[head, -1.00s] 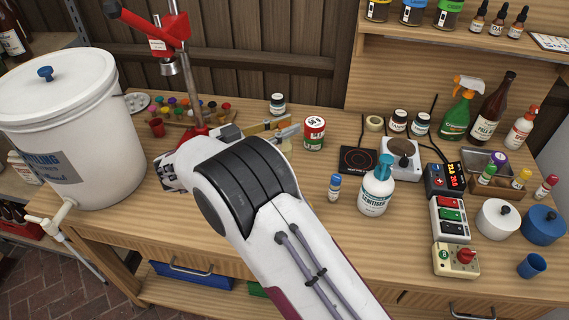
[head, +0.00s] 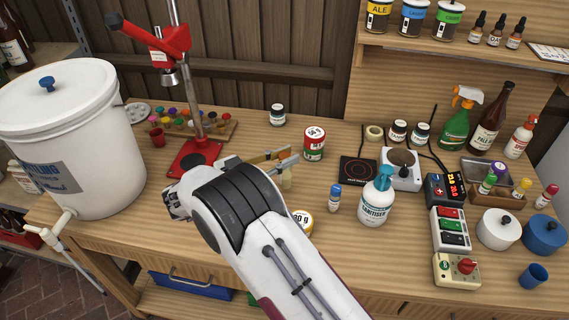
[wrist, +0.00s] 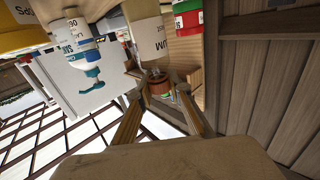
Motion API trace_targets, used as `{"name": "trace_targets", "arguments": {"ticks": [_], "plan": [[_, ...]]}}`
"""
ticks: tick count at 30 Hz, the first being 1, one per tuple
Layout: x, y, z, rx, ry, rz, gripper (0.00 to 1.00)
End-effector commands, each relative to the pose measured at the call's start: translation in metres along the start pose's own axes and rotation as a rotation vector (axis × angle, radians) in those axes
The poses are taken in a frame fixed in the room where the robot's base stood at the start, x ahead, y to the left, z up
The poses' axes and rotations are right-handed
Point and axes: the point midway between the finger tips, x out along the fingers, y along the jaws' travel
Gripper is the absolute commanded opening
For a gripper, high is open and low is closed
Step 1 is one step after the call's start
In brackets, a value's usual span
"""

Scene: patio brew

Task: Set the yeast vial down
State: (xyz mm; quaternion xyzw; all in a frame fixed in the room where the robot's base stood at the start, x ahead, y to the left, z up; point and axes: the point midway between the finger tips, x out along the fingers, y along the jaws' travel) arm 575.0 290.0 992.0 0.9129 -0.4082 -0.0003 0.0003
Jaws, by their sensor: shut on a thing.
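My gripper (head: 289,160) is shut on a small pale vial (head: 287,180), taken as the yeast vial, and holds it upright near its top over the bench. In the wrist view, the white-labelled vial (wrist: 148,38) has its brownish cap between my fingertips (wrist: 162,100); that view is upside down. Its label is only partly readable. Whether its base touches the bench (head: 262,137) I cannot tell.
A yellow tin (head: 302,222) stands close in front, partly behind my arm. A red tin (head: 314,145), a blue-capped vial (head: 334,198) and the sanitiser bottle (head: 376,200) stand to the right. A red press (head: 195,150) is at left.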

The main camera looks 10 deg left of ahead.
Motion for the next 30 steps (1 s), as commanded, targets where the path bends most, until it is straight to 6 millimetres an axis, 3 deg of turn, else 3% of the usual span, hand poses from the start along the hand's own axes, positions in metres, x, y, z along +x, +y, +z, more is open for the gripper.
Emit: {"name": "trace_targets", "arguments": {"ticks": [7,23,24,25,26,30], "plan": [[0.0,0.0,0.023,-0.001,0.0,0.0,0.0],[0.0,0.0,0.028,0.001,0.0,0.0,0.0],[0.0,0.0,0.028,0.001,0.0,0.0,0.24],[0.0,0.0,0.028,0.001,0.0,0.0,0.32],[0.0,0.0,0.028,0.001,0.0,0.0,0.36],[0.0,0.0,0.028,0.001,0.0,0.0,0.36]]}}
